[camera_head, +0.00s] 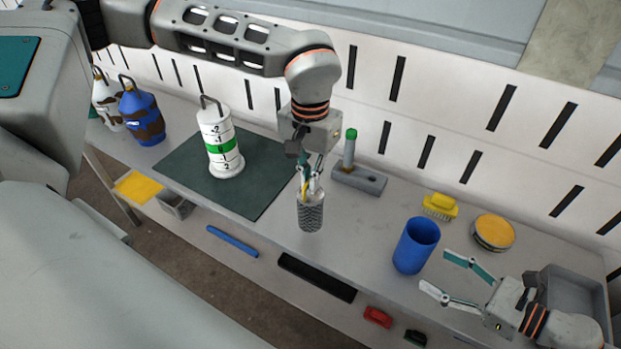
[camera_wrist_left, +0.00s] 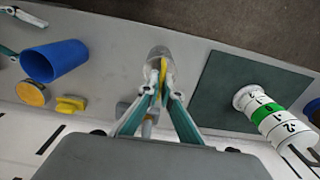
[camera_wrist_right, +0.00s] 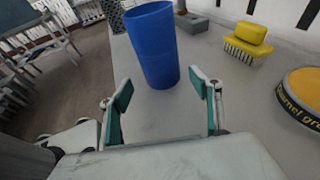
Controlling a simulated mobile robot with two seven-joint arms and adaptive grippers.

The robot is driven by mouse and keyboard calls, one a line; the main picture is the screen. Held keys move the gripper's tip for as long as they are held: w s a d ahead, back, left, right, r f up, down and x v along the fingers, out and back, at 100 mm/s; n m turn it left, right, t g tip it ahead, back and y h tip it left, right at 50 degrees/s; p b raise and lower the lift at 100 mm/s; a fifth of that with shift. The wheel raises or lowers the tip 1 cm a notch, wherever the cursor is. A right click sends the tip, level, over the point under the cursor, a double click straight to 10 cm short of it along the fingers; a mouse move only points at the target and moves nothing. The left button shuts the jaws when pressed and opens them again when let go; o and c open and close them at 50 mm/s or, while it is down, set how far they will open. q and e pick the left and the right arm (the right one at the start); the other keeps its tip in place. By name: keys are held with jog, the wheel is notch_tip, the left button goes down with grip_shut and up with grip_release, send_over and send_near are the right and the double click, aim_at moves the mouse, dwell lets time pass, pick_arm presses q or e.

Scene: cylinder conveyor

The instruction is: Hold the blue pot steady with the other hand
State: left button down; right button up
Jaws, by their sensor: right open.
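The blue pot (camera_head: 415,248) stands upright and open at the top on the bench, right of centre. My right gripper (camera_head: 434,271) is open, low over the bench just to the right of the pot. In the right wrist view the pot (camera_wrist_right: 152,48) stands ahead, between the lines of the spread fingers and apart from them. My left gripper (camera_head: 311,178) points down over a grey patterned cup (camera_head: 310,214). Its fingers are closed together on a thin yellow piece (camera_wrist_left: 162,75) at the cup's mouth. The pot also shows in the left wrist view (camera_wrist_left: 58,61).
A yellow brush (camera_head: 440,206) and a round yellow-topped tin (camera_head: 494,232) lie behind the pot. A grey tray (camera_head: 570,300) is at the right. A white marked cylinder (camera_head: 219,143) stands on a dark mat (camera_head: 180,165). A grey block with a green-topped post (camera_head: 358,178) is behind the cup.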

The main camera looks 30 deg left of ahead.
aim_at(415, 258)
jog(key=shift+x, duration=3.6)
jog(key=shift+w, duration=0.1)
jog(key=c, duration=1.2)
